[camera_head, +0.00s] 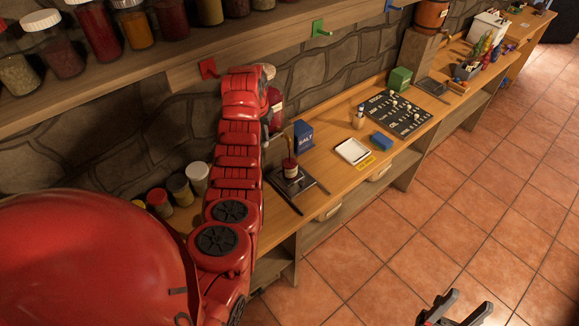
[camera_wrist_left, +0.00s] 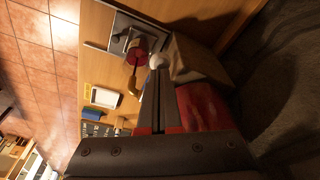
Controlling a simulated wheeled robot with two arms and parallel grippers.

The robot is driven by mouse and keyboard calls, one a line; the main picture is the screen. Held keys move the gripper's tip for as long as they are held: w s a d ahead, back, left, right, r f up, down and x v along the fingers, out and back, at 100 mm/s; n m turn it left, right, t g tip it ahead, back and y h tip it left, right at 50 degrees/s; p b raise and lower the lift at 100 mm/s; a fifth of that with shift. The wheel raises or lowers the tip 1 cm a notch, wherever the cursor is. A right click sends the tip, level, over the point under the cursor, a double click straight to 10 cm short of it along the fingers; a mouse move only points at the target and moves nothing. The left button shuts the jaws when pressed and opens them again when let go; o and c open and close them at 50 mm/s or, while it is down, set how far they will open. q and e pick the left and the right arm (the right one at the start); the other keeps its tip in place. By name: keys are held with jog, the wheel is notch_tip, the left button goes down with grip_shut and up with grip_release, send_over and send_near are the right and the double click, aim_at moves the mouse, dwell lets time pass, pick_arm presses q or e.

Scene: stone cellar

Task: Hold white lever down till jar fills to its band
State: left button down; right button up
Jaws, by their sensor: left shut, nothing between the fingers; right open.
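The white lever knob (camera_wrist_left: 155,61) is at the tip of my left gripper (camera_wrist_left: 155,74), which is shut with nothing between its fingers. The fingertips appear to touch the knob. In the head view my red left arm hides most of that gripper and the lever. The jar (camera_head: 290,169) stands on a dark plate below, with a thin dark stream or rod above it and reddish-brown contents. It also shows in the left wrist view (camera_wrist_left: 138,50); its level against the band is too small to tell. A red-filled dispenser (camera_head: 275,108) is partly behind my arm. My right gripper (camera_head: 466,302) is open and empty above the floor.
A blue salt box (camera_head: 303,136), a white tray (camera_head: 352,151), a blue block (camera_head: 381,141) and a dark board (camera_head: 397,113) lie along the counter. Several lidded jars stand left of my arm. A shelf of spice jars (camera_head: 180,55) hangs above. The tiled floor is open at right.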

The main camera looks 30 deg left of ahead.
pick_arm(q)
jog(key=shift+r, duration=0.45)
dwell(1.9)
jog(key=shift+r+b, duration=0.8)
jog(key=shift+r, duration=0.7)
notch_tip(320, 180, up, 5)
jog(key=shift+f, duration=0.1)
dwell(0.5)
